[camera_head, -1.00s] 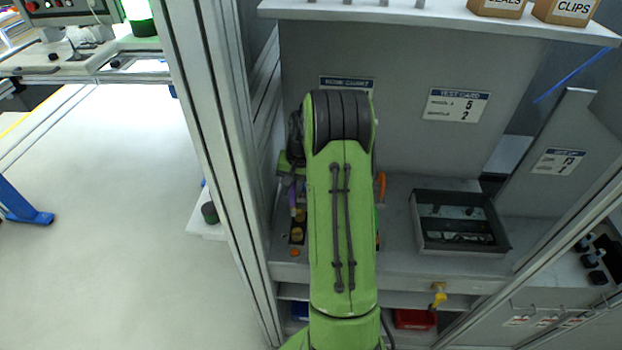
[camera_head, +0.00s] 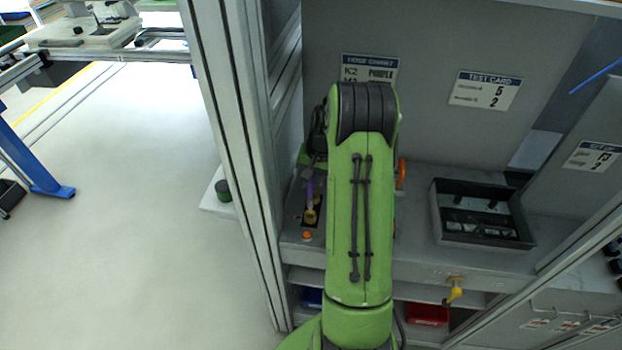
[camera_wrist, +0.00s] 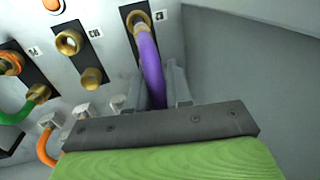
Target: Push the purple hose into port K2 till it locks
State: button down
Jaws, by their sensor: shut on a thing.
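The purple hose (camera_wrist: 150,62) runs up between the two grey fingers of my gripper (camera_wrist: 160,88) in the wrist view. The fingers are shut on it. Its upper end meets a brass port (camera_wrist: 138,18) on a dark plate; I cannot tell how deep it sits or whether it is locked. In the head view the purple hose (camera_head: 310,188) shows left of my green arm, by a brass fitting (camera_head: 312,214). My arm hides the gripper there.
Other brass ports (camera_wrist: 69,42) sit left in the wrist view, with a green hose (camera_wrist: 18,115) and an orange hose (camera_wrist: 45,148). A dark tray (camera_head: 483,213) stands right; a metal post (camera_head: 235,130) stands left.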

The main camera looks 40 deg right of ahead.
jog(key=shift+f+b, duration=1.65)
jog(key=shift+f, duration=0.8)
jog(key=shift+f+b, duration=0.3)
jog(key=shift+f, duration=0.1)
jog(key=shift+s, duration=0.1)
jog(key=c, duration=1)
grip_release()
jog(key=shift+o, duration=0.2)
notch_tip(320, 180, up, 16)
jog(key=s+d+p, duration=0.2)
jog(key=shift+s+f, duration=0.15)
jog(key=shift+f, duration=0.1)
